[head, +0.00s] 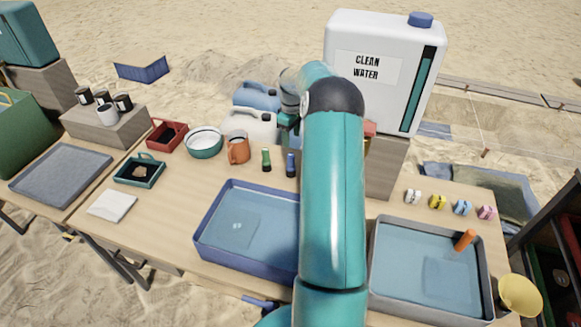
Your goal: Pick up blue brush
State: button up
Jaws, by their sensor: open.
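A small upright blue item (291,165), which looks like the blue brush, stands on the wooden table behind the blue-rimmed basin. A similar green item (267,160) stands just to its left. My teal arm reaches over the table, and my gripper (287,124) is at its far end, behind and above the blue item in the picture. The gripper is open, small and partly hidden by my arm, and I see nothing held in it. My arm also hides the table just right of the blue item.
A blue-rimmed water basin (203,240) and a grey water basin (378,285) lie at the front. An orange mug (238,148), a bowl (204,147) and jugs (250,128) stand behind. A large white water tank (385,25) stands beyond my arm.

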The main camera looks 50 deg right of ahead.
aim_at(291, 161)
notch_tip(291, 161, down, 13)
jog(key=shift+w, duration=0.15)
jog(key=c, duration=0.9)
